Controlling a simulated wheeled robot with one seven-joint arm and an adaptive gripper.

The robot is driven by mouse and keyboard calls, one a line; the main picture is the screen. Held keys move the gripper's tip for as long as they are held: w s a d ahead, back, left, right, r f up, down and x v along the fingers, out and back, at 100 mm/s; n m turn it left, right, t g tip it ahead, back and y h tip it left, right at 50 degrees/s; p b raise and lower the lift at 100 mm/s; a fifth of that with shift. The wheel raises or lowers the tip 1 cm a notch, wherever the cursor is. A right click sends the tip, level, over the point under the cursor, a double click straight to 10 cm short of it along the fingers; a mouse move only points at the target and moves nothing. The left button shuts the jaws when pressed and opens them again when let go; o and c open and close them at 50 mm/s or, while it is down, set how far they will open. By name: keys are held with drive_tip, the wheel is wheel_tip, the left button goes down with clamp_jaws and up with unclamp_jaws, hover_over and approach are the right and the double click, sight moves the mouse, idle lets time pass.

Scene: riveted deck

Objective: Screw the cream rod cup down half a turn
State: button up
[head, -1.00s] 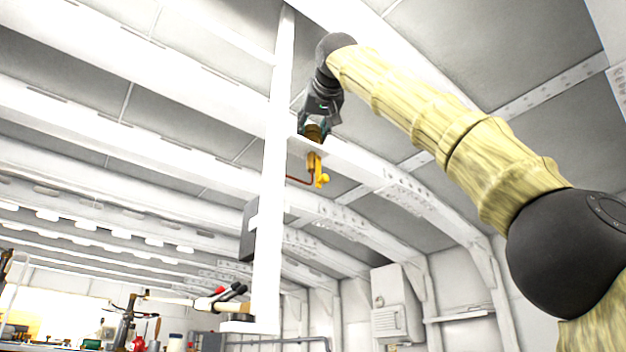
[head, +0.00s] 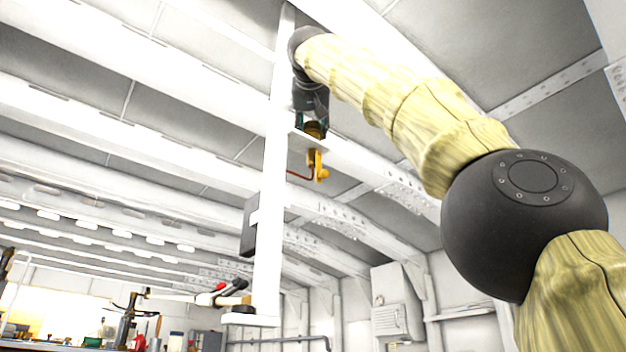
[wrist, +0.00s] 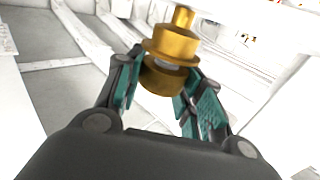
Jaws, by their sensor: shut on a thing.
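The rod cup (wrist: 163,79) looks brass-gold rather than cream in the wrist view. A wider brass collar (wrist: 172,43) and a narrow stem lie beyond it, with a small pale patch between cup and collar. My gripper (wrist: 158,88) is shut on the cup, its teal pads on either side. In the head view my gripper (head: 312,124) points down onto the brass cup (head: 315,131), above a white bracket plate (head: 303,143). The pads partly hide the cup there. I cannot tell its thread depth.
A yellow valve fitting (head: 318,168) with a thin copper pipe (head: 298,175) hangs below the plate. A white upright post (head: 271,200) stands close on the left, carrying a dark box (head: 249,225). Open air lies right of the fitting.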

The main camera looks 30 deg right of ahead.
drive_tip(key=shift+m+g+h, duration=0.7)
drive_tip(key=shift+h, duration=0.1)
idle(0.5)
drive_tip(key=o, duration=1)
drive_tip(key=shift+o, duration=0.2)
drive_tip(key=shift+d+n+t+y, duration=0.1)
drive_tip(key=shift+n+t+y, duration=0.95)
drive_tip(key=shift+y, duration=0.35)
drive_tip(key=shift+n+y, duration=0.35)
drive_tip(key=shift+y, duration=0.05)
